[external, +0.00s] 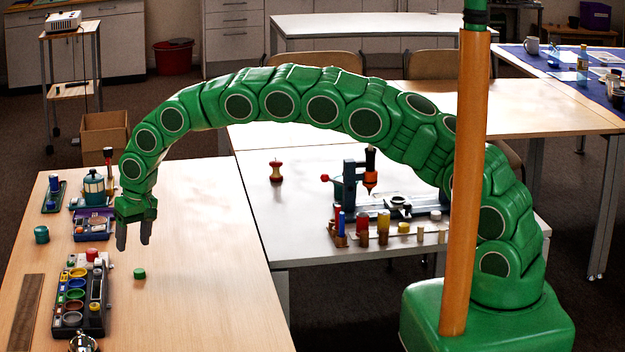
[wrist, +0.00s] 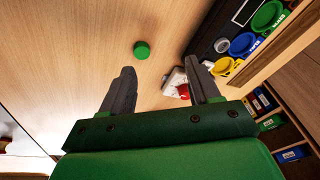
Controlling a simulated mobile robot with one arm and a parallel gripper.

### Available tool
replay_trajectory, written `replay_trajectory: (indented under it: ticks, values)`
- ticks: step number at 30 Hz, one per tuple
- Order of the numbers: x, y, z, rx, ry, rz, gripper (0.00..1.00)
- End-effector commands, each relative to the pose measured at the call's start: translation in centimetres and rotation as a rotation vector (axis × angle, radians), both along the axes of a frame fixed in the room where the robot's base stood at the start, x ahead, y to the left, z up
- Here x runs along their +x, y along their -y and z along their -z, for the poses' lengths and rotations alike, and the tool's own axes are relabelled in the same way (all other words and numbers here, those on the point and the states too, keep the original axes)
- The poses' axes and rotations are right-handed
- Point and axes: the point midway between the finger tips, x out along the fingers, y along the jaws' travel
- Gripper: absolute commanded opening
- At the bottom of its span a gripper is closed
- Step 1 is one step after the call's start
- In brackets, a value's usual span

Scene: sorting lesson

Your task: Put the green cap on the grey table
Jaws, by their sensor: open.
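The green cap (external: 139,273) lies on the light wooden table (external: 205,290), right of the black sorting tray. In the wrist view, the cap (wrist: 142,50) shows beyond my fingertips, nearer the left finger. My gripper (external: 133,243) is open and empty, pointing down above the table near the cap, and it also shows in the wrist view (wrist: 160,75). The cap is apart from both fingers. The grey table (external: 285,225) stands to the right of the wooden table, with bare top at its left and front.
The black tray (external: 74,335) of coloured cups stands left of the cap, with a red-topped white object (wrist: 176,86) beside it. The wooden table is clear right of the cap.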

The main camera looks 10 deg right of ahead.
Motion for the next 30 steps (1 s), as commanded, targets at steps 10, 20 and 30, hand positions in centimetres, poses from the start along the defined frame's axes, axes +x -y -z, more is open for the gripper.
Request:
replay_trajectory:
  ticks: [10, 20, 30]
  values:
    - [2.0, -0.4, 1.5, -0.089, -0.121, 0.242, 0.61]
    - [3.6, 0.7, 2.2, -0.150, -0.159, 0.394, 0.61]
    - [3.7, 0.8, 4.6, -0.156, -0.161, 0.403, 0.61]
